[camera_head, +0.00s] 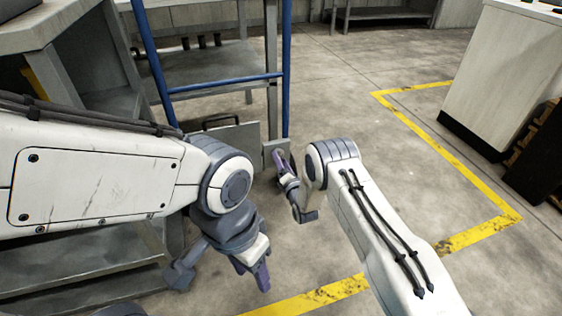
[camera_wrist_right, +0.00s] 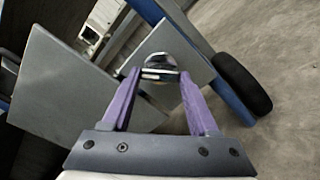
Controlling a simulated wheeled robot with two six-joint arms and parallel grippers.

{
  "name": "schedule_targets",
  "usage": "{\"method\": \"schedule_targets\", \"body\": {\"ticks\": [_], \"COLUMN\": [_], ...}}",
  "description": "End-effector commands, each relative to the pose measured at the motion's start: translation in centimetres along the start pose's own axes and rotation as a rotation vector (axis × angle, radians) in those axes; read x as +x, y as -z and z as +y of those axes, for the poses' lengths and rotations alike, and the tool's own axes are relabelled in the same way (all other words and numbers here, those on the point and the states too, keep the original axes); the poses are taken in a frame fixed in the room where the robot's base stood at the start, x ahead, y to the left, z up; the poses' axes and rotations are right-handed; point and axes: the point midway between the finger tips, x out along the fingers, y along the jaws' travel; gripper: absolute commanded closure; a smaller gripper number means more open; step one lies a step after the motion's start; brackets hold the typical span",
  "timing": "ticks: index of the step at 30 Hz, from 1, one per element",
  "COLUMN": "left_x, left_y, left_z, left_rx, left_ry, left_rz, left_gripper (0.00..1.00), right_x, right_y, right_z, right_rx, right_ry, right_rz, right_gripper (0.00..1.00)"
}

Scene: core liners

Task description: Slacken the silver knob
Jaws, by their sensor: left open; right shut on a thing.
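The silver knob (camera_wrist_right: 160,63) is a round, shiny piece in front of a grey plate (camera_wrist_right: 196,58) in the right wrist view. My right gripper (camera_wrist_right: 158,76) has its purple fingers on either side of the knob and is shut on it. In the head view the right gripper (camera_head: 279,160) is at the foot of the blue-framed rack, and the knob cannot be made out there. My left gripper (camera_head: 262,278) is open and empty, pointing down in the lower middle of the head view, well apart from the knob.
A blue-framed rack (camera_head: 287,70) stands beyond the right gripper. A larger grey panel (camera_wrist_right: 70,80) is left of the knob, and a black rounded part (camera_wrist_right: 242,82) is to its right. Grey shelving fills the left. Concrete floor with yellow lines (camera_head: 470,238) is open on the right.

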Motion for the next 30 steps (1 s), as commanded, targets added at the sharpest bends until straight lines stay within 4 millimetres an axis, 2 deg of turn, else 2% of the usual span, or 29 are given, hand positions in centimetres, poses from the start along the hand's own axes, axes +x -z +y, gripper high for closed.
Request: {"method": "schedule_targets", "body": {"ticks": [2, 3, 4, 5, 13, 17, 24, 30], "left_x": [0.0, 0.0, 0.0, 0.0, 0.0, -0.6, -3.2, -4.7], "left_y": [0.0, 0.0, 0.0, 0.0, 0.0, 0.0, 0.2, 0.3], "left_z": [0.0, 0.0, 0.0, 0.0, 0.0, 0.0, 0.2, 0.3], "left_rx": [0.0, 0.0, 0.0, 0.0, 0.0, 0.0, 0.0, 0.0], "left_ry": [0.0, 0.0, 0.0, 0.0, 0.0, 0.0, 0.0, 0.0], "left_rz": [0.0, 0.0, 0.0, 0.0, 0.0, 0.0, 0.0, 0.0], "left_gripper": [0.5, 0.5, 0.5, 0.5, 0.5, 0.5, 0.5, 0.5], "right_x": [-0.1, -0.1, -0.1, -0.1, 0.0, -0.8, -5.1, -8.7], "right_y": [0.0, 0.0, 0.0, 0.0, 0.0, 0.0, -0.2, -0.1], "right_z": [-0.2, -0.2, -0.2, -0.2, 0.0, 0.1, 0.3, 0.1], "right_rx": [0.001, 0.001, 0.001, 0.001, 0.001, 0.001, 0.001, 0.001], "right_ry": [0.004, 0.004, 0.004, 0.004, 0.001, 0.004, 0.006, 0.006], "right_rz": [0.0, 0.0, 0.0, 0.0, 0.0, 0.003, 0.004, 0.003], "right_gripper": [0.96, 0.25, 0.13, 0.1, 0.1, 0.1, 0.1, 0.1]}}
